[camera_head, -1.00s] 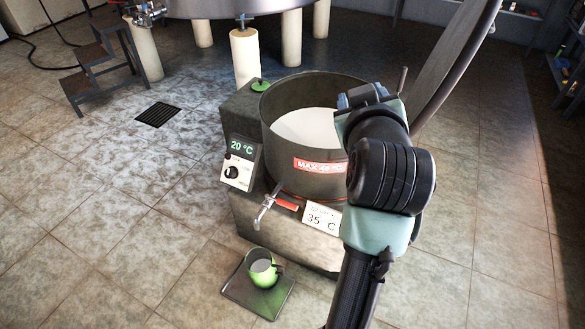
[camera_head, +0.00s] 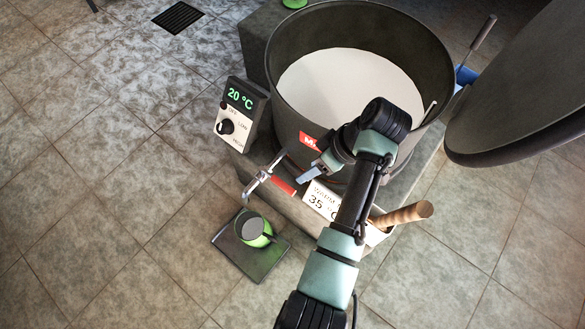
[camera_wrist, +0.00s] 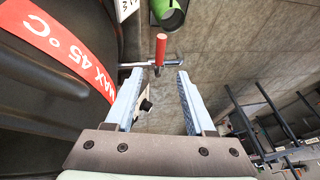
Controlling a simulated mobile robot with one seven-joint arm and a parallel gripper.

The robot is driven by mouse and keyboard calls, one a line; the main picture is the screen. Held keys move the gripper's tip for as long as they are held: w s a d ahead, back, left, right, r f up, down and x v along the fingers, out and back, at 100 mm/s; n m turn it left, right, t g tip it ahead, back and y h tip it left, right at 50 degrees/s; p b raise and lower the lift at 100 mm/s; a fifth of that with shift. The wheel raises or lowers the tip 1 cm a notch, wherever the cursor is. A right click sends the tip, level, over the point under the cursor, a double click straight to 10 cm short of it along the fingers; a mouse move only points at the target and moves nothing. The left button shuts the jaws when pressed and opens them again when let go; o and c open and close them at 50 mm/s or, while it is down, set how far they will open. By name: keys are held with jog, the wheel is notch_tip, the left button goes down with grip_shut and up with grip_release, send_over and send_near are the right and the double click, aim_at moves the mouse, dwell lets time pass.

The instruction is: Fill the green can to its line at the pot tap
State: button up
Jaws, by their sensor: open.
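The green can (camera_head: 266,238) stands upright on a dark tray (camera_head: 270,266) on the floor, below the pot tap. Its inside looks grey; I cannot make out its line or a level. The tap (camera_head: 258,184) has a metal spout and a red handle (camera_head: 283,186); no stream shows from it. The big dark pot (camera_head: 285,115) holds white liquid (camera_head: 350,90). My gripper (camera_head: 299,178) is open and empty at the pot's front, close to the red handle. In the wrist view, the handle (camera_wrist: 161,48) shows just beyond and between the open fingertips (camera_wrist: 158,73), with the can (camera_wrist: 170,14) beyond.
A control box (camera_head: 240,115) reading 20 °C with a knob is left of the pot. A white sign (camera_head: 320,199) reading 35 is right of the tap. A wooden handle (camera_head: 402,214) sticks out further right. A large dark round lid (camera_head: 530,90) overhangs at right. Floor at left is clear.

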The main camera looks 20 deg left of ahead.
aim_at(286, 186)
jog(key=b+x, duration=0.4)
jog(key=x, duration=0.8)
jog(key=shift+a+f, duration=0.1)
jog(key=shift+f, duration=0.1)
grip_shut()
dwell(0.9)
